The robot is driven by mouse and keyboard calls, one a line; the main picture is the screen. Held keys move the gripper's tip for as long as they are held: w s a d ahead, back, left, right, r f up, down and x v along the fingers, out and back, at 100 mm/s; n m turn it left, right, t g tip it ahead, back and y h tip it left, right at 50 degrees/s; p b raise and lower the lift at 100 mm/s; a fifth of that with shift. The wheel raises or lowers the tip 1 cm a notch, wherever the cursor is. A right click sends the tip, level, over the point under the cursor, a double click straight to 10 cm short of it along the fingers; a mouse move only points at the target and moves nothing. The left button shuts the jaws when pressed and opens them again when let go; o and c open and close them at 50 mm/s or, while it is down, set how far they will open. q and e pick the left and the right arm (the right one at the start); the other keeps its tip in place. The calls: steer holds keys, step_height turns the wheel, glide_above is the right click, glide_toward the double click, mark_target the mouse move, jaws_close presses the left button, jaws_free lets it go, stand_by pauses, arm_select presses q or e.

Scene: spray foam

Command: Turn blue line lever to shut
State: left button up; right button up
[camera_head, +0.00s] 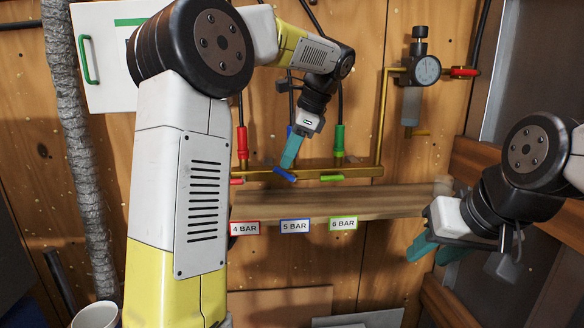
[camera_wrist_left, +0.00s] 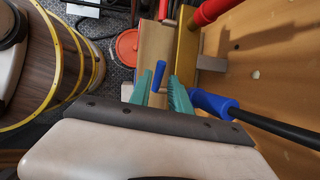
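The blue lever (camera_head: 285,175) sits on the brass pipe above the "5 BAR" label (camera_head: 295,226). It is tilted, its right end lower, while the red lever (camera_head: 237,181) and green lever (camera_head: 332,178) lie nearly level. My left gripper (camera_head: 289,160) points down at the blue lever, partly covering the blue hose fitting behind. In the left wrist view, the blue lever (camera_wrist_left: 159,76) shows between the teal fingers of my left gripper (camera_wrist_left: 161,88), with gaps on both sides. My right gripper (camera_head: 432,250) hangs at the right, away from the levers, its fingers apart and empty.
The brass pipe (camera_head: 360,171) runs along the wooden wall above a wooden ledge (camera_head: 390,200). A gauge (camera_head: 427,70) hangs at upper right. Green (camera_head: 339,140) and red (camera_head: 242,142) hose fittings flank the blue one. In the left wrist view, a barrel (camera_wrist_left: 40,60) stands left.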

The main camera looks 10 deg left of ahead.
mark_target(278, 171)
arm_select(q)
steer(key=shift+x, duration=2)
jaws_close()
steer(key=shift+a, duration=0.1)
steer(key=shift+s+a+f+t+h, duration=0.1)
steer(key=shift+a+f+t+h, duration=0.15)
steer(key=shift+h, duration=0.45)
steer(key=shift+s+a+f+t+h, duration=0.1)
steer(key=shift+a+f+t+h, duration=0.1)
steer(key=shift+h, duration=0.5)
steer(key=shift+a+f+n+t+h, duration=0.15)
steer(key=shift+f+t+h, duration=0.15)
steer(key=shift+h, duration=0.55)
steer(key=shift+a+f+n+t+h, duration=0.15)
steer(key=shift+f+h, duration=0.1)
steer(key=shift+h, duration=0.6)
steer(key=shift+d, duration=0.1)
jaws_free()
steer(key=shift+f, duration=0.1)
